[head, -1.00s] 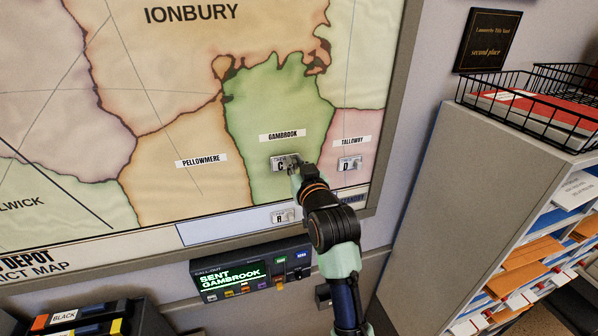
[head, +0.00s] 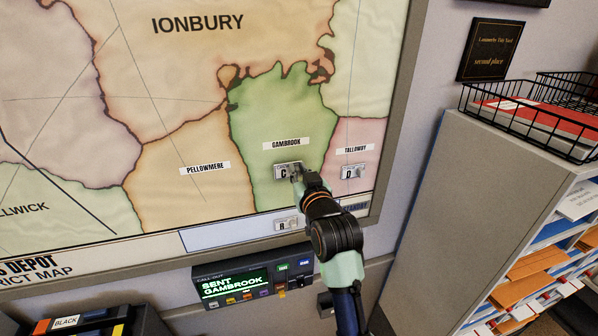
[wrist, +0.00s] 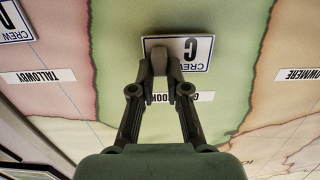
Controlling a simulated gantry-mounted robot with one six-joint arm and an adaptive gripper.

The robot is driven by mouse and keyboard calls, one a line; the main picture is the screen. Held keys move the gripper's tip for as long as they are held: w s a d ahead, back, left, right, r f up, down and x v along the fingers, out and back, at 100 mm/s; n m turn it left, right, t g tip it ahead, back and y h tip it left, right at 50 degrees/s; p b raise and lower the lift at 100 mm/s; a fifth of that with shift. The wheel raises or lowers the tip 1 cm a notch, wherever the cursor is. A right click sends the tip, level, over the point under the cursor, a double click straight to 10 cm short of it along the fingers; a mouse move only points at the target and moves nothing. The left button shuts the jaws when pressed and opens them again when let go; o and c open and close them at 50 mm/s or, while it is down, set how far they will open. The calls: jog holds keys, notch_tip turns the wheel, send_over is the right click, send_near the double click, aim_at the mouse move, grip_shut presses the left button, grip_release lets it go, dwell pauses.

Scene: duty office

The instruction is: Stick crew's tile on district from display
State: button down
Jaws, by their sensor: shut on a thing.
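The crew tile C (head: 284,172), white with a dark border, lies at the map on the green Gambrook district (head: 275,110), just below the Gambrook name strip (head: 286,143). My gripper (wrist: 160,65) is shut on this tile at its edge; the tile also shows upside down in the wrist view (wrist: 196,50). I cannot tell whether the tile is touching the map. The call-out display (head: 236,285) below the map reads "SENT GAMBROOK" in green.
Crew tile D (head: 352,172) is on the pink Tallowby district, right of my gripper. Another tile (head: 285,224) sits on the pale strip (head: 220,236) under the map. A grey cabinet (head: 470,180) with a wire basket (head: 530,118) stands at right.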

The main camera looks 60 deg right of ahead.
jog(key=shift+w+d, duration=0.2)
jog(key=shift+d, duration=0.05)
dwell(0.4)
jog(key=c, duration=1.1)
grip_release()
jog(key=v, duration=1.2)
